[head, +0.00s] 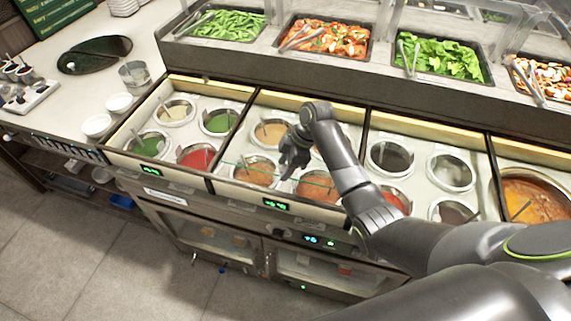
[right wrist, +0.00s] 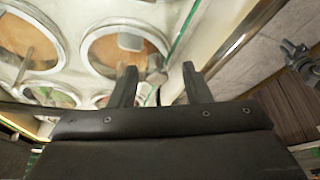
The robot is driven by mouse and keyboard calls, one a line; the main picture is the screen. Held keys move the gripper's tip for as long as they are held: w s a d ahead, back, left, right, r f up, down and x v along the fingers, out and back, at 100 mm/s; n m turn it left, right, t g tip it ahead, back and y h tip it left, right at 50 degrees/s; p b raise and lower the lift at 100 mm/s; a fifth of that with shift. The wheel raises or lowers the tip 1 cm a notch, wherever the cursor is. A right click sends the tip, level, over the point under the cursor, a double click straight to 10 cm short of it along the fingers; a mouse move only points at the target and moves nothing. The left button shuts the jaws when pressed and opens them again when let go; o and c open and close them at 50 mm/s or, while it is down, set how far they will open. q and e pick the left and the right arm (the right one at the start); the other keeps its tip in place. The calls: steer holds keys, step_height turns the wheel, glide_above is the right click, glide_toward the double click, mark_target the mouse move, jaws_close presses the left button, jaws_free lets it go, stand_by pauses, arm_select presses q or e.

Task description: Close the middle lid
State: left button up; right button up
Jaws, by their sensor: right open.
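The middle bay of sauce wells (head: 222,176) holds several round wells of orange and brown sauce. A clear glass edge (head: 240,164), seemingly of the middle lid, crosses this bay near its front. How far the lid stands open is hard to tell. My right gripper (head: 288,167) points down over the front half of the bay, close to that edge. In the right wrist view its two fingers (right wrist: 160,80) are apart with nothing clearly held, and the green-tinted glass edge (right wrist: 185,30) runs just beyond them. Contact cannot be told. A dark jointed part (right wrist: 298,58), possibly my left gripper, shows at the right edge.
Similar sauce bays lie left (head: 130,140) and right (head: 420,175). Spoons stand in several wells. Behind runs a raised shelf with salad trays (head: 325,40) and tongs. White bowls (head: 97,125) stand on the left counter. The tiled floor (head: 60,260) in front is clear.

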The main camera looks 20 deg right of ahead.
steer(key=shift+d+r, duration=0.1)
steer(key=shift+r, duration=0.15)
steer(key=p+v, duration=0.1)
steer(key=v, duration=1.6)
steer(key=shift+p, duration=0.4)
steer(key=shift+s, duration=0.1)
steer(key=shift+c, duration=0.4)
